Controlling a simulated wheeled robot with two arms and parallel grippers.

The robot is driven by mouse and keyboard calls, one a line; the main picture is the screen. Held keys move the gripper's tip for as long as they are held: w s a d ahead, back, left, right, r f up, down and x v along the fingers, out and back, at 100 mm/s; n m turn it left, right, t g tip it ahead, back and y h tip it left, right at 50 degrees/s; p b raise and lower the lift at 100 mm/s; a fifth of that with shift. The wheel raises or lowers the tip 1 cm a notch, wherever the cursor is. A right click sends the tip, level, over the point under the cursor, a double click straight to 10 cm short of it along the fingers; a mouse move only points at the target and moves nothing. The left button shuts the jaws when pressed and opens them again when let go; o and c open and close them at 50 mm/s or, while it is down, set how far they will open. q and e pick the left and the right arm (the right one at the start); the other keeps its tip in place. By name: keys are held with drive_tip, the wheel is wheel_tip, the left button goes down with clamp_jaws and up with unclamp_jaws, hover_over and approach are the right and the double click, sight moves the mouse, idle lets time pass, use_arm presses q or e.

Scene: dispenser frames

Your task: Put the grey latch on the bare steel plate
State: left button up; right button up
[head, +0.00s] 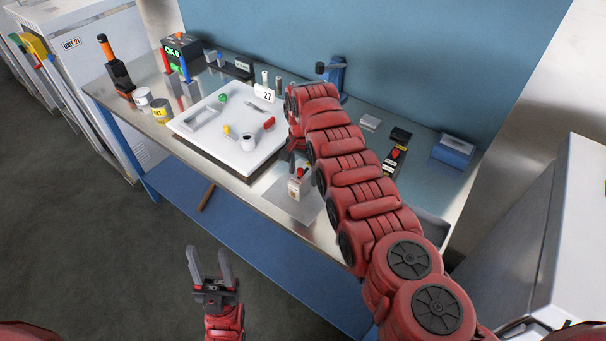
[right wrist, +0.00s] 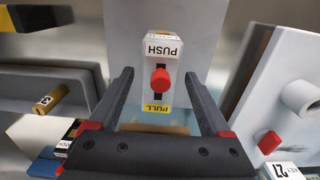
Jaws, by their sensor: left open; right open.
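The grey latch (head: 299,188) is a pale grey block with a red knob. It stands on the steel plate (head: 277,194) at the bench's front. In the right wrist view the latch (right wrist: 160,46) shows PUSH and PULL labels, with plate (right wrist: 206,45) behind and around it. My right gripper (right wrist: 158,73) is open, its fingers on either side of the latch's image with visible gaps. In the head view my right arm partly hides that gripper. My left gripper (head: 207,252) is open and empty, in front of the bench and away from the latch.
A white tray (head: 185,127) with several small parts lies left of the plate. A black unit with a red knob (head: 396,152) and a blue box (head: 453,150) stand to the right. Bottles and cans (head: 142,98) fill the bench's left end.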

wheel_tip(320, 180, up, 10)
drive_tip(key=b, duration=0.2)
drive_tip(key=shift+f+b, duration=0.25)
drive_tip(key=shift+b, duration=0.05)
drive_tip(key=shift+r, duration=0.6)
